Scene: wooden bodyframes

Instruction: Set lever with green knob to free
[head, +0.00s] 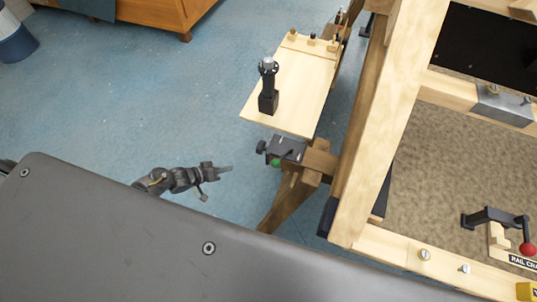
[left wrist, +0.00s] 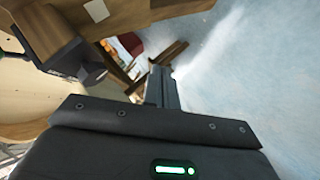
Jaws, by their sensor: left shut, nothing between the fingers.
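The green knob (head: 275,162) shows in the head view at the front lower edge of a dark grey lever box (head: 287,148). The box is fixed to a wooden beam beside the pale board, and a black round knob (head: 261,147) sticks out of its left side. My left gripper (head: 228,168) is left of the green knob, shut and empty, with a gap between them. In the left wrist view its fingers (left wrist: 161,88) are together and touch nothing. A dark block with a round end (left wrist: 94,76) is at upper left there; the lever's setting cannot be read. My right gripper is not in view.
A pale board (head: 293,85) with a black upright handle (head: 268,90) lies behind the box. Wooden frame posts (head: 390,110) stand to the right. A red-knobbed lever (head: 527,249) is at far right. Blue floor (head: 130,100) is open at left.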

